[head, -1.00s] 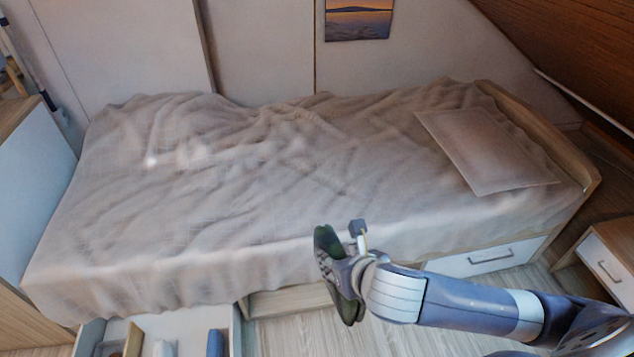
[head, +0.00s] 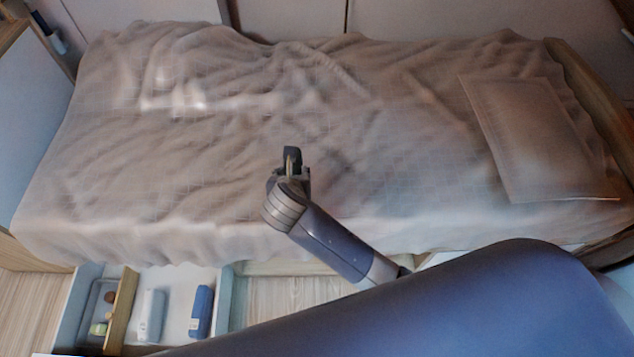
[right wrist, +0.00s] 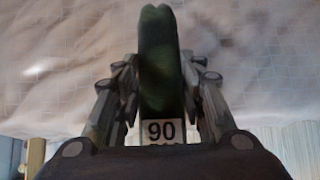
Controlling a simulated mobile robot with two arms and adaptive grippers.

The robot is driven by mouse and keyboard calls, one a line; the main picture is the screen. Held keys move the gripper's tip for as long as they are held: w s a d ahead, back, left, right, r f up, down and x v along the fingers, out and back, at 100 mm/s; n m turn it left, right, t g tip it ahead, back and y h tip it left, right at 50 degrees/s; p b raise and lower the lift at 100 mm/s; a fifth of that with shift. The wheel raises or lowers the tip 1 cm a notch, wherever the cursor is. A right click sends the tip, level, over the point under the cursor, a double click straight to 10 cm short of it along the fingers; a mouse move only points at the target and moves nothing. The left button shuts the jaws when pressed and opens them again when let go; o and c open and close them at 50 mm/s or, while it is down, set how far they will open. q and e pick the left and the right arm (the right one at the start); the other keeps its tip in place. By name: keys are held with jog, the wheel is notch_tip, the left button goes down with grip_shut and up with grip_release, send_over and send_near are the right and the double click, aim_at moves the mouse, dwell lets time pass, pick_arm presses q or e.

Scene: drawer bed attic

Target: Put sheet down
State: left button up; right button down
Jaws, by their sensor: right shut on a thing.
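The beige, wrinkled sheet (head: 230,130) covers the bed, and its front edge hangs over the side. It also fills the upper part of the right wrist view (right wrist: 255,60). My right gripper (head: 291,158) is at the front half of the bed, over the sheet, pointing toward the back wall. My left gripper is not in view.
A pillow (head: 540,135) lies at the right end of the bed. Below the front edge, a drawer (head: 228,310) stands open, holding a blue item (head: 201,312), a white item (head: 150,315) and a wooden divider (head: 122,310). A large part of my own arm covers the lower right.

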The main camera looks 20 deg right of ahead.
jog(key=a+f, duration=0.2)
jog(key=a, duration=0.3)
jog(key=w+d, duration=0.1)
jog(key=d, duration=0.2)
jog(key=w+d, duration=0.1)
jog(key=shift+w+d+f, duration=0.3)
jog(key=shift+d+f, duration=0.05)
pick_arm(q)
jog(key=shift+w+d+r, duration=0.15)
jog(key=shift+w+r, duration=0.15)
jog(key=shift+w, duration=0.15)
pick_arm(e)
jog(key=w+d+f, duration=0.4)
jog(key=w+d, duration=0.1)
jog(key=d, duration=0.4)
jog(key=shift+w+f, duration=0.15)
jog(key=shift+f, duration=0.15)
jog(key=c, duration=1)
grip_release()
jog(key=shift+f, duration=0.15)
jog(key=shift+c, duration=0.2)
